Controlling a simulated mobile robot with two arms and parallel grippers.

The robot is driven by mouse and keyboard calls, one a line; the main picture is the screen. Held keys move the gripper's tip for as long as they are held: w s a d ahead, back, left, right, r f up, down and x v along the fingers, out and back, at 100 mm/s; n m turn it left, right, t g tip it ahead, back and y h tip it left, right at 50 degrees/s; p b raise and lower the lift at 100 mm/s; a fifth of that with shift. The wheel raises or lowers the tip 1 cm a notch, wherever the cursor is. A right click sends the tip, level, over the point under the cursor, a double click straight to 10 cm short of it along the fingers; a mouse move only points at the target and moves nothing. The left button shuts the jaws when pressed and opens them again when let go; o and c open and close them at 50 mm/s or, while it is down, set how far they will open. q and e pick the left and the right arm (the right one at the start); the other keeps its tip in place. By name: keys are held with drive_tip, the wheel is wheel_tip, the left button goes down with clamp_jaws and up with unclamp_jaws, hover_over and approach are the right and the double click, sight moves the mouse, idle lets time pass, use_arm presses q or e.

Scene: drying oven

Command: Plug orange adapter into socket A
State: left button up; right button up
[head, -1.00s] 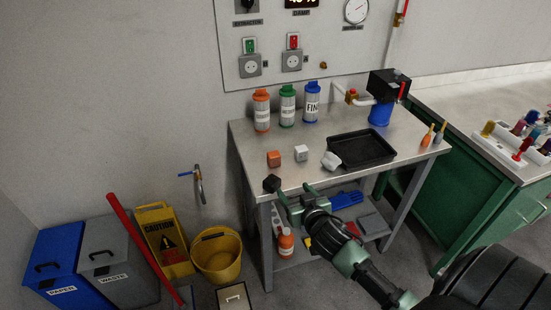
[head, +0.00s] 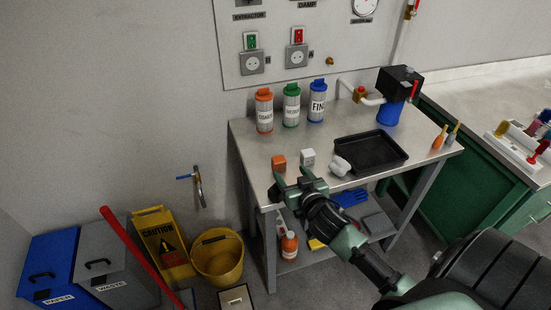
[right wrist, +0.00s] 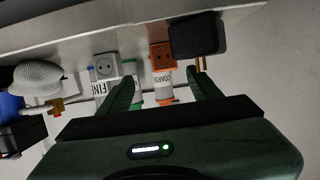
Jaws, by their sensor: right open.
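The orange adapter (head: 279,162) is a small cube on the metal table, near its front left. In the right wrist view the orange adapter (right wrist: 162,56) shows its round socket face, beyond and between my fingertips. My right gripper (head: 291,176) is open and empty at the table's front edge, just short of the orange adapter. Its fingers also show in the right wrist view (right wrist: 163,80). Two wall sockets, left (head: 252,63) and right (head: 297,56), are on the panel behind the table; their small labels are not readable. My left gripper is out of view.
A white adapter (head: 308,157) sits right of the orange one. A black block (right wrist: 197,33) is close to one fingertip. Several bottles (head: 291,104) stand at the back, below the sockets.

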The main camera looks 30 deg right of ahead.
sight(281, 163)
drive_tip(key=shift+w+d, duration=0.15)
drive_tip(key=shift+w, duration=0.35)
drive_tip(key=shift+w+f, duration=0.1)
drive_tip(key=shift+w, duration=0.25)
drive_tip(key=shift+w+d, duration=0.1)
drive_tip(key=shift+w, duration=0.3)
drive_tip(key=x, duration=0.1)
drive_tip(key=p+x, duration=0.1)
drive_tip(key=x, duration=0.2)
drive_tip(key=shift+w+a+p, duration=0.2)
drive_tip(key=shift+w+p, duration=0.1)
drive_tip(key=shift+w, duration=0.3)
clamp_jaws()
